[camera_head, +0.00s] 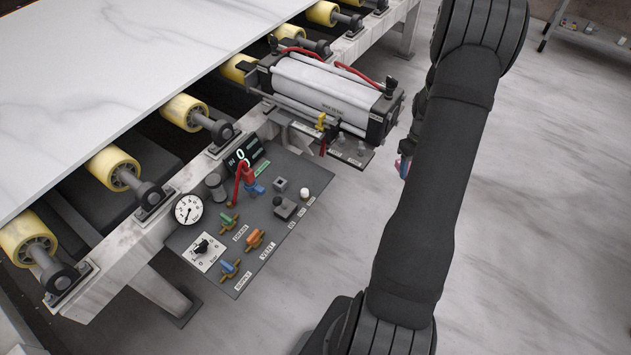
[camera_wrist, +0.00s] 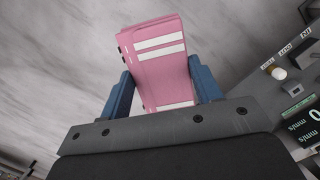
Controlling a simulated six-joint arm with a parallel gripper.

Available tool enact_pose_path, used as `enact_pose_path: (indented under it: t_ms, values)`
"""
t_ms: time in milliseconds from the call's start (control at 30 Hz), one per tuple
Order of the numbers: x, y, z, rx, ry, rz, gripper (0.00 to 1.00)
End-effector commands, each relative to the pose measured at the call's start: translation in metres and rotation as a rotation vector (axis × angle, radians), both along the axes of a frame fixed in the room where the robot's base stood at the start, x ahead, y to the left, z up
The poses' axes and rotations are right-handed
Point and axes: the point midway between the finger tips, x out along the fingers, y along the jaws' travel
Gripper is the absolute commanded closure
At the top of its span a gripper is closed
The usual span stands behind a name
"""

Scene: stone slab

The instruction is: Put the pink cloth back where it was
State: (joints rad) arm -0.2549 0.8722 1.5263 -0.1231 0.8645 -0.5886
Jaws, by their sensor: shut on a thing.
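The pink cloth (camera_wrist: 155,75) is a folded pad with white stripes, in the middle of the wrist view. My gripper (camera_wrist: 159,66) has its two blue fingers on either side of the cloth and is shut on it. The cloth sticks out beyond the fingertips, with the blurred grey floor behind it. In the head view my black arm hides most of the gripper. Only a small blue and pinkish bit shows at the arm's left edge, to the right of the cylinder unit. The place where the cloth lay before cannot be told from these frames.
A control panel (camera_head: 270,215) with a gauge (camera_head: 187,209), coloured valves and a red lever (camera_head: 241,180) stands left of my arm. Behind it are a cylinder unit (camera_head: 325,92) and a roller conveyor bearing a white slab (camera_head: 110,75). Open floor (camera_head: 550,220) lies right.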

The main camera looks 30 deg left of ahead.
Motion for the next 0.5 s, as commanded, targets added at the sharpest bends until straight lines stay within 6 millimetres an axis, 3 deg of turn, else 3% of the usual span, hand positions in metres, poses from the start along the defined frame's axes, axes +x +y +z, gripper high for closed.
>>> enact_pose_path:
  t_ms: [100,500]
  values:
    - [0.002,0.042,-0.002,-0.001,0.0,0.29,0.63]
    - [-0.01,0.169,-0.007,-0.002,-0.001,1.215,0.63]
